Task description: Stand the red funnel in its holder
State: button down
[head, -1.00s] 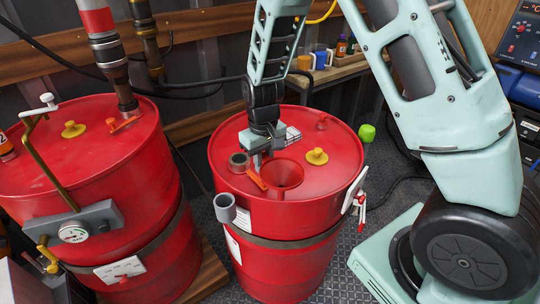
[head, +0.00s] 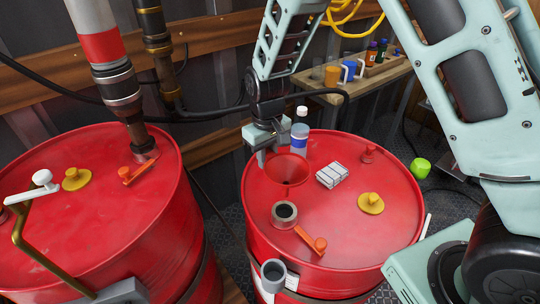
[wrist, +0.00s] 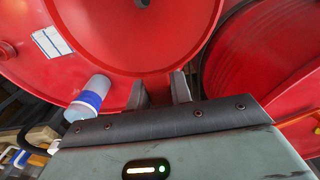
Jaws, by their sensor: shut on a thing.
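The red funnel (head: 290,172) is over the top of the middle red drum (head: 335,225), mouth up, at its back left. My gripper (head: 268,150) is shut on the funnel's far-left rim. In the wrist view, the two fingers (wrist: 160,92) pinch the rim of the funnel (wrist: 105,40), whose dark hole shows at the top edge. The funnel's lower part is hidden, so I cannot tell its height above the lid. A grey open cup (head: 272,272), perhaps the holder, is at the drum's front-left side, apart from the funnel.
A grey ring fitting (head: 284,213), an orange lever (head: 311,240), a yellow cap (head: 371,203) and a white box (head: 332,175) are on the lid. A blue-and-white bottle (head: 299,134) is close behind the funnel. Another red drum (head: 80,215) is at left.

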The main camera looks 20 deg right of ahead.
jog(key=shift+f+b, duration=1.85)
jog(key=shift+f, duration=1.1)
jog(key=shift+f+b, duration=2.1)
jog(key=shift+f, duration=1.5)
jog(key=c, duration=1.2)
grip_release()
notch_tip(320, 180, up, 17)
jog(key=shift+s+r+b, duration=0.1)
jog(key=shift+r+b, duration=0.1)
jog(key=shift+b, duration=0.8)
